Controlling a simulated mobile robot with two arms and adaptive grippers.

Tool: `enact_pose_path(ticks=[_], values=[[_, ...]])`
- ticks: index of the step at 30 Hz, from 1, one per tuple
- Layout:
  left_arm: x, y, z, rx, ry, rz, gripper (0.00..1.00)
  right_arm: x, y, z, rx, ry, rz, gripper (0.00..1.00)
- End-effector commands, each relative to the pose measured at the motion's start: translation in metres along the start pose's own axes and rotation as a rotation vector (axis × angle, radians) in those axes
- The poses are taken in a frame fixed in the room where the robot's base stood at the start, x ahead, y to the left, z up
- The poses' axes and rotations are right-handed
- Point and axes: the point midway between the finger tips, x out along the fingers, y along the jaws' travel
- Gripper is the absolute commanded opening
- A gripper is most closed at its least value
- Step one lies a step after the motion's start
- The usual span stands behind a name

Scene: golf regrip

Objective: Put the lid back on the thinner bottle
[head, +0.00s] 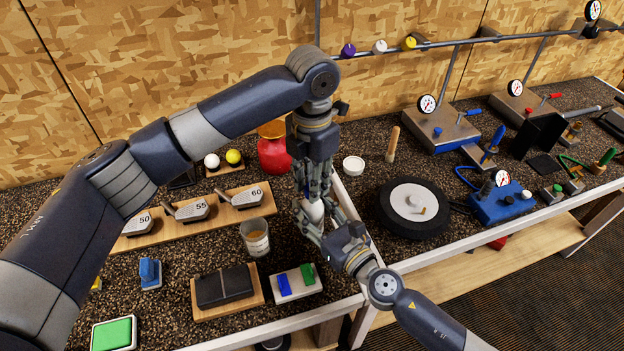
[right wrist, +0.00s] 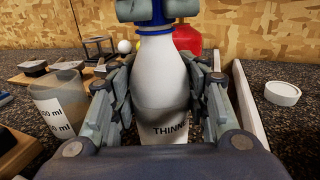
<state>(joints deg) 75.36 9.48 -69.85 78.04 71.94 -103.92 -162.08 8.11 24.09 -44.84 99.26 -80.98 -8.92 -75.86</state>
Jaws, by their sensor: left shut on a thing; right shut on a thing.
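The white thinner bottle (right wrist: 160,85) stands upright in the right wrist view, its label partly readable as "THINN". It also shows between the grippers in the head view (head: 313,211). My right gripper (head: 322,218) is shut around the bottle's body, one finger on each side. My left gripper (head: 313,192) points down from above, shut on the blue lid (right wrist: 157,27) at the bottle's mouth. The lid is mostly hidden by the left fingers. I cannot tell whether it is seated or only resting on the neck.
A red container (head: 274,155) stands behind the bottle. A measuring cup (head: 255,238) is to the left, and a white round cap (head: 353,166) lies to the right. A black wheel-like disc (head: 412,207) is further right. A light wooden edge runs close beside the bottle.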

Motion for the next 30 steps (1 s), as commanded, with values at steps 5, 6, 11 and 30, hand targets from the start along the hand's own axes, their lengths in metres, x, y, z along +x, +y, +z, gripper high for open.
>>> enact_pose_path(ticks=[5, 6, 11, 30], values=[[-0.001, 0.006, -0.001, -0.006, 0.001, 0.010, 0.16, -0.001, -0.001, -0.001, -0.001, 0.002, -0.003, 0.00], [-0.001, 0.006, -0.001, -0.007, 0.001, 0.010, 0.16, -0.001, -0.001, -0.001, -0.001, 0.002, -0.002, 0.00], [-0.001, 0.005, -0.001, -0.007, 0.001, 0.009, 0.44, -0.001, -0.001, -0.001, -0.001, 0.002, -0.002, 0.00], [-0.036, 0.001, 0.001, -0.002, -0.003, 0.003, 0.44, 0.000, 0.000, -0.001, 0.000, 0.002, 0.001, 0.00]])
